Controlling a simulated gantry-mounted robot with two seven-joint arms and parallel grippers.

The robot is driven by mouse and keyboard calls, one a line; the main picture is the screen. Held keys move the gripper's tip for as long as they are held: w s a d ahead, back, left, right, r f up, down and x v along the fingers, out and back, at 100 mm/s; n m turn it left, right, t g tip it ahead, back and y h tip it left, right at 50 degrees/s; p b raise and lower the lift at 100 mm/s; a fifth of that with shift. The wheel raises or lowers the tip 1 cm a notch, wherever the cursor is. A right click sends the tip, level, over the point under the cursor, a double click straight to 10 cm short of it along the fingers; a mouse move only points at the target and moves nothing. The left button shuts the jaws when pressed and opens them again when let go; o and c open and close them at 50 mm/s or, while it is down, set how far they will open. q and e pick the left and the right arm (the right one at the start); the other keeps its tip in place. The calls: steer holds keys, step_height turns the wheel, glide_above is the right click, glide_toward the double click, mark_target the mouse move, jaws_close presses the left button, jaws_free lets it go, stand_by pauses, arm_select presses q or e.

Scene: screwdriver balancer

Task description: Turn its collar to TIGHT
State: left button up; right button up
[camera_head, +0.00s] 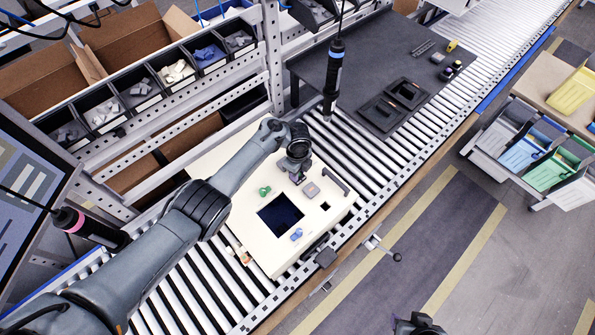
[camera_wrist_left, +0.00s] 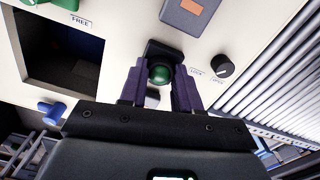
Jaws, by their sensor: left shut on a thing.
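My left gripper (camera_head: 297,178) is over the cream panel (camera_head: 228,205) on the roller conveyor. In the left wrist view its two purple fingers (camera_wrist_left: 160,92) stand on either side of a round green knob (camera_wrist_left: 160,72) in a dark mount, and it is shut on this knob. No collar marked TIGHT can be read. A screwdriver with a blue ring (camera_head: 333,75) hangs upright above the conveyor, apart from my gripper. A second one with a pink ring (camera_head: 90,228) is at the left. My right gripper (camera_head: 418,325) is only partly in view at the bottom edge.
The panel has a dark square opening (camera_head: 280,214), a green part (camera_head: 265,191), a blue part (camera_head: 296,234) and a black dial (camera_wrist_left: 222,66). A FREE label shows near the opening. Part bins (camera_head: 103,112) line the rack. A dark table (camera_head: 400,62) stands behind.

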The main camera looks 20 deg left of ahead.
stand_by(0.5)
arm_select(q)
steer(key=o, duration=1.1)
steer(key=shift+c, duration=0.2)
step_height(320, 180, up, 11)
steer(key=p, duration=0.3)
steer(key=shift+f, duration=0.2)
